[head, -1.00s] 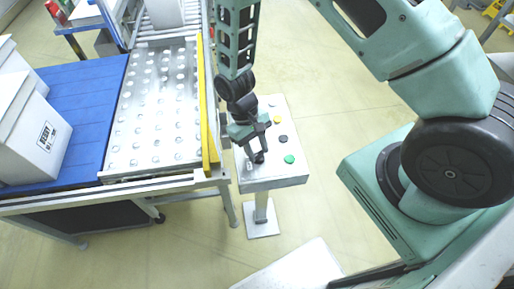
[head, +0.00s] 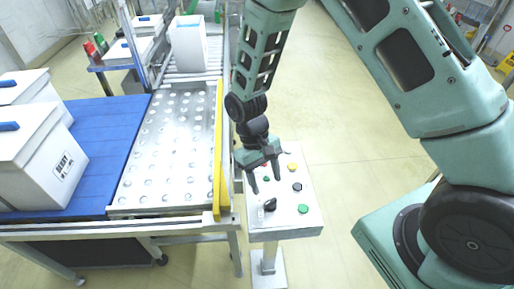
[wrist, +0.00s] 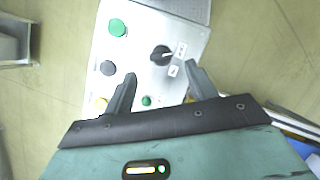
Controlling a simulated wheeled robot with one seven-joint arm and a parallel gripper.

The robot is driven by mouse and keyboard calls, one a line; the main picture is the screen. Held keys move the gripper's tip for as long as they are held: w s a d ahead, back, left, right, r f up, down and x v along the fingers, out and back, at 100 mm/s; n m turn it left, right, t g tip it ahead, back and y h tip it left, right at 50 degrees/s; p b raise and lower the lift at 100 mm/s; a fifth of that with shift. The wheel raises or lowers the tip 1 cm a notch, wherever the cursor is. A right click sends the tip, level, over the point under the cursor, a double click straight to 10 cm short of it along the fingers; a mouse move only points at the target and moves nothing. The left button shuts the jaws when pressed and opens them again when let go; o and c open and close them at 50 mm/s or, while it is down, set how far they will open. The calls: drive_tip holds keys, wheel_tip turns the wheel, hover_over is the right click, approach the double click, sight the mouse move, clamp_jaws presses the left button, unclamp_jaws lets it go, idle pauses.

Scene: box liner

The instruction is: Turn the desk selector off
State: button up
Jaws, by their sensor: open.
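The desk selector is a black knob (head: 270,205) at the front left of the grey control desk (head: 290,222). In the wrist view the knob (wrist: 161,55) shows with a white pointer mark and two small white labels beside it. My gripper (head: 264,186) is open above the desk, just behind the knob in the head view. In the wrist view my two fingers (wrist: 160,75) are apart, with the knob ahead of the gap between them. Nothing is between the fingers. The label text is too small to read.
The desk also carries a green button (head: 303,209), a black button (head: 297,187) and a yellow one (head: 292,167). A small green light (wrist: 146,101) sits near my left finger. A yellow rail (head: 219,150) and conveyor stand left of the desk.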

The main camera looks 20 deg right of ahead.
drive_tip(key=b+v, duration=0.2)
drive_tip(key=v, duration=0.9)
drive_tip(key=shift+r, duration=0.2)
drive_tip(key=shift+w, duration=0.15)
drive_tip(key=s+a+r+n+t+b, duration=0.1)
drive_tip(key=s+a+n+t+b, duration=0.1)
drive_tip(key=s, duration=0.8)
drive_tip(key=s+a+r+n+t+y+b, duration=0.1)
drive_tip(key=s+a+r+n+t+b, duration=0.1)
drive_tip(key=s, duration=0.8)
drive_tip(key=shift+s+a+n+y+b, duration=0.2)
drive_tip(key=shift+a+n+y+b, duration=0.1)
drive_tip(key=shift+a+n+b, duration=0.25)
